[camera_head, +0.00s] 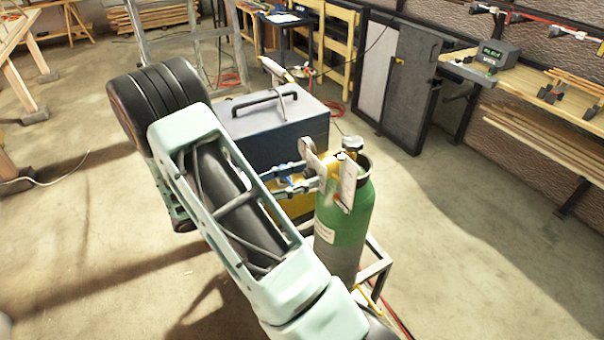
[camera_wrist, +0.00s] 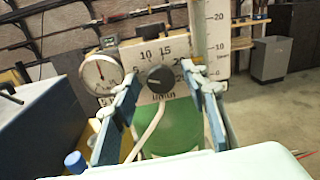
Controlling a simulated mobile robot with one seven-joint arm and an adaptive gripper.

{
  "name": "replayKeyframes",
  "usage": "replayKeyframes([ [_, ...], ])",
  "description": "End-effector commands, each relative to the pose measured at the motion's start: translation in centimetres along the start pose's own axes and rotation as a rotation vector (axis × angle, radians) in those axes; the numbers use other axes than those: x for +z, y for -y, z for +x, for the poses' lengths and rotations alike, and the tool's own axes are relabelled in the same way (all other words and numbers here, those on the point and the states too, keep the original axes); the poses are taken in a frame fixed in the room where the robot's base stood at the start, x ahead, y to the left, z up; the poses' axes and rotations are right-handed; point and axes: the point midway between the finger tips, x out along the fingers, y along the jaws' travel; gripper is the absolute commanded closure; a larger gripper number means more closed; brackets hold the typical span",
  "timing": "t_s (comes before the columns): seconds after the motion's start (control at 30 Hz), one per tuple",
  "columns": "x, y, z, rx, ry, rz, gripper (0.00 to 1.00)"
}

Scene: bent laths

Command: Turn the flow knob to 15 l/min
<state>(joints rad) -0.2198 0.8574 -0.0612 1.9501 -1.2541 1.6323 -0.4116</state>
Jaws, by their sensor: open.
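The flow knob (camera_wrist: 160,79) is black and round, on a pale dial plate (camera_wrist: 148,94) marked with numbers including 10 and 15 above it and l/min below. A small light mark shows on its face, but I cannot tell exactly which number it points to. My gripper (camera_wrist: 163,83) is open, with one finger on each side of the knob; I cannot tell whether either touches it. In the head view, my gripper (camera_head: 318,176) reaches from the left to the plates on top of the green cylinder (camera_head: 342,220). The knob's face is hidden there.
A round pressure gauge (camera_wrist: 101,74) is left of the dial plate. An upright scale (camera_wrist: 215,38) stands to its right. A pale hose (camera_wrist: 149,132) hangs below the knob. A dark blue case (camera_head: 275,130) stands behind my arm. The floor right of the cylinder is clear.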

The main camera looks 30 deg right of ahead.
Motion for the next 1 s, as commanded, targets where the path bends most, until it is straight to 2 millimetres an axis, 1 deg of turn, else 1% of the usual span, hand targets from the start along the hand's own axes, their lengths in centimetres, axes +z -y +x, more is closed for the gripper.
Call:
replayKeyframes([
  [0.27, -0.04, 0.01, 0.23, 0.0, 0.0, 0.0, 0.59],
  [0.37, -0.03, 0.02, 0.22, 0.0, 0.0, 0.0, 0.68],
  [0.6, -0.03, 0.03, 0.2, -0.001, 0.0, 0.0, 0.94],
  [0.67, -0.02, 0.03, 0.2, -0.001, 0.0, 0.0, 1.0],
  [0.87, -0.08, 0.03, 0.17, 0.0, -0.001, 0.013, 1.0],
  [1.0, -0.16, 0.04, 0.15, 0.0, -0.004, 0.055, 1.0],
])
